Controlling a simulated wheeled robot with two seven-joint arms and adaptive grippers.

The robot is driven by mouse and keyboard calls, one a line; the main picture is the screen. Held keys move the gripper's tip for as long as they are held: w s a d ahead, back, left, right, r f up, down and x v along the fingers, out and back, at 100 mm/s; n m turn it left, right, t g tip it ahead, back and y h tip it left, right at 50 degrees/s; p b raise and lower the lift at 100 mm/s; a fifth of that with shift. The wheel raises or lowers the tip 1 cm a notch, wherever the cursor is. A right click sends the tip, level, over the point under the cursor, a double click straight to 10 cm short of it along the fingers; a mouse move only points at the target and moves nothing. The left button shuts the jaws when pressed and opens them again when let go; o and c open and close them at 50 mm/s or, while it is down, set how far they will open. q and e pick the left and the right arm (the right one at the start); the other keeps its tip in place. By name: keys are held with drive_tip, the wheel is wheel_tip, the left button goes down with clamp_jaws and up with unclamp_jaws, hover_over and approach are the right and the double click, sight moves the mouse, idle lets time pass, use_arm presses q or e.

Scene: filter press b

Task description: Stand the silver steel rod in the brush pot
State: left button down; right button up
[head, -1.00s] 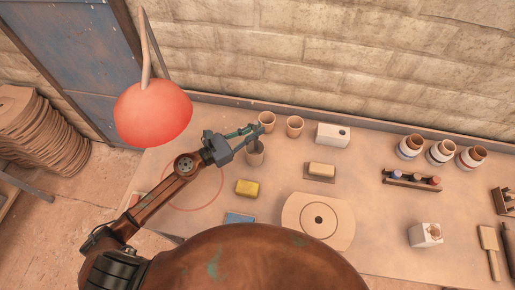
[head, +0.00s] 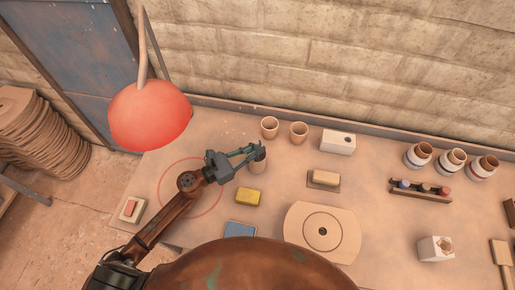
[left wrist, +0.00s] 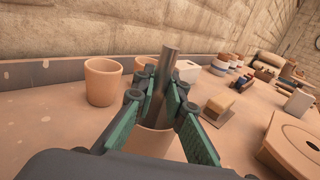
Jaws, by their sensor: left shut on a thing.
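The silver steel rod (left wrist: 170,70) is a smooth grey bar, nearly upright and leaning slightly in the left wrist view. My left gripper (head: 256,150) is shut on it, with the green-padded fingers (left wrist: 160,104) on either side. A tan brush pot (head: 258,167) stands on the table right under the fingers. It also shows in the left wrist view (left wrist: 148,142), partly hidden by the fingers. The rod's lower part is at the pot's mouth and seems to go inside; its bottom end is hidden. My right gripper is out of view.
Two similar tan cups (head: 269,128) (head: 299,133) stand close behind. A white block (head: 338,142), a yellow sponge (head: 248,196) and a round-marked board (head: 300,220) lie to the right and front. A red lamp (head: 150,113) hangs at the left.

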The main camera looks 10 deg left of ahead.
use_arm(q)
drive_tip(key=c, duration=2)
unclamp_jaws()
drive_tip(key=shift+o, duration=0.2)
drive_tip(key=shift+r+p, duration=0.3)
drive_tip(key=shift+p, duration=0.05)
drive_tip(key=b+v, duration=0.1)
drive_tip(key=v, duration=1.1)
